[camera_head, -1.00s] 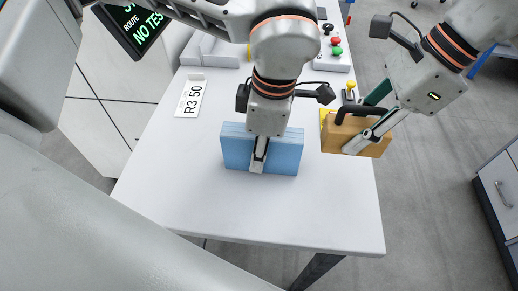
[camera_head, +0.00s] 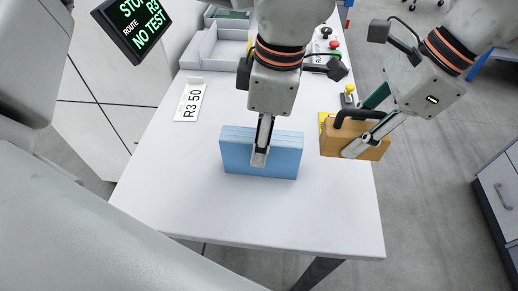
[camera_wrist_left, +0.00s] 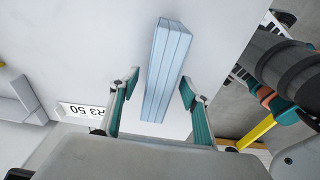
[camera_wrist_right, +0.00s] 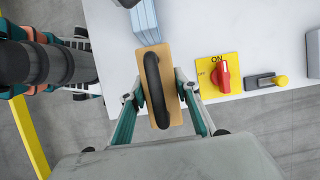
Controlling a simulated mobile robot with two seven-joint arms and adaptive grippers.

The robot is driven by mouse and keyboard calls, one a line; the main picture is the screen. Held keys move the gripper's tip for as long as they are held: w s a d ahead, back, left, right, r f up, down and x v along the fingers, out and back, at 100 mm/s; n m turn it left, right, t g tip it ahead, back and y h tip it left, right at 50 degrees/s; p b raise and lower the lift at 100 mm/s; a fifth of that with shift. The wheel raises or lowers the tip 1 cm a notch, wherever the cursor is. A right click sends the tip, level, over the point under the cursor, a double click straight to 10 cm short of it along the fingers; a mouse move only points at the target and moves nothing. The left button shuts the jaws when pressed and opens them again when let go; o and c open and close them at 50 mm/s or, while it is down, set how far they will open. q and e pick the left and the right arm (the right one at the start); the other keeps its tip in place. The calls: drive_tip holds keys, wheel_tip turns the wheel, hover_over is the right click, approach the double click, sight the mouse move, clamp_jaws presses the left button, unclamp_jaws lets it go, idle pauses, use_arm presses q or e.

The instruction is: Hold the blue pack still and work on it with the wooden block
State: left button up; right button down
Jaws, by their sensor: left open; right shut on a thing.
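The blue pack (camera_head: 238,155) stands on the white table in the head view, a layered light-blue block. My left gripper (camera_head: 260,156) is over it, its near finger in front of the pack's face. In the left wrist view the pack (camera_wrist_left: 166,75) lies ahead between the open fingers (camera_wrist_left: 158,85), with gaps on both sides. My right gripper (camera_head: 362,145) is shut on the wooden block (camera_head: 333,138), a tan block with a dark handle, right of the pack at the table's right edge. In the right wrist view the fingers flank the block (camera_wrist_right: 160,116).
A red switch on a yellow plate (camera_wrist_right: 217,73) is by the table edge. A sign reading R3 50 (camera_head: 189,102) stands at left. White trays (camera_head: 218,45) and a button box (camera_head: 328,62) are farther back. The front of the table is clear.

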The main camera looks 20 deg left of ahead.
use_arm(q)
drive_tip(key=r, duration=0.6)
drive_tip(key=shift+w+d+r, duration=0.1)
drive_tip(key=shift+d+r, duration=0.15)
drive_tip(key=shift+d, duration=0.15)
drive_tip(key=shift+r, duration=0.1)
